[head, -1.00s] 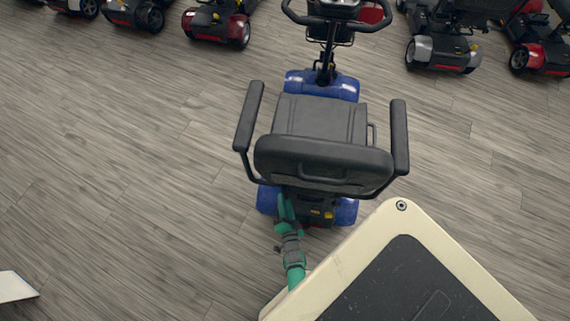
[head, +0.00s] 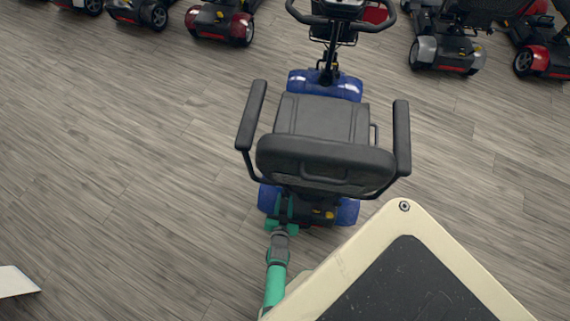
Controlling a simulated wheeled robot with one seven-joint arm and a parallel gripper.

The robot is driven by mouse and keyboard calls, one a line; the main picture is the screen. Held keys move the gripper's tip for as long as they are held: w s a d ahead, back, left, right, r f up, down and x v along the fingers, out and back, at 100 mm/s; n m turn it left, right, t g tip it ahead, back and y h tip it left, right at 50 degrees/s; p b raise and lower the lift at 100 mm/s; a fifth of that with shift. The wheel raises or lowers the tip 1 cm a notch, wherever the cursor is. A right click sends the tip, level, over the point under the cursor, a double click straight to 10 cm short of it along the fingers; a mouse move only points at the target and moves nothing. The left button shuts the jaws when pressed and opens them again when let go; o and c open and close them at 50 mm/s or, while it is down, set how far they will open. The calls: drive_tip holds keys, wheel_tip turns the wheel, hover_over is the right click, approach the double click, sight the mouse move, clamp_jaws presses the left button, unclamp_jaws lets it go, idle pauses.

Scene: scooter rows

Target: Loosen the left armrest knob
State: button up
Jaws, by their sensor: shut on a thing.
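A blue mobility scooter (head: 326,84) stands in the middle of the head view, its black seat back (head: 325,160) towards me. The left armrest (head: 251,115) and the right armrest (head: 401,138) both stick out forward, and the left armrest's bar bends in beneath the seat back. My green and grey gripper (head: 284,208) reaches in at the scooter's rear left, just below the seat back. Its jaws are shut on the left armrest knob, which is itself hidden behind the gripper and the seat.
My cream and black body top fills the lower right. Several parked scooters line the top edge, including a red one (head: 222,22) and a grey one (head: 447,52). A white corner (head: 15,281) shows at the lower left. The wood-look floor (head: 130,170) is clear on both sides.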

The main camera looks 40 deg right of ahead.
drive_tip(key=n, duration=0.1)
drive_tip(key=n+g+h, duration=0.1)
drive_tip(key=shift+w+a+n, duration=0.1)
drive_tip(key=shift+a+n, duration=0.05)
drive_tip(key=shift+n, duration=0.15)
drive_tip(key=n, duration=0.1)
drive_tip(key=n+g+h, duration=0.1)
drive_tip(key=shift+w+a+f+n+g, duration=0.15)
drive_tip(key=shift+w+n+g, duration=0.05)
drive_tip(key=shift+n+g, duration=0.1)
drive_tip(key=n+h, duration=0.2)
drive_tip(key=n, duration=0.1)
drive_tip(key=n+g, duration=0.1)
drive_tip(key=shift+w+a+f+n+h, duration=0.2)
drive_tip(key=shift+w+n+h, duration=0.1)
drive_tip(key=shift+h, duration=0.1)
drive_tip(key=shift+s+d+n+h, duration=0.1)
drive_tip(key=shift+s+n+h, duration=0.05)
drive_tip(key=shift+n+h, duration=0.2)
drive_tip(key=o, duration=1)
drive_tip(key=shift+o, duration=0.2)
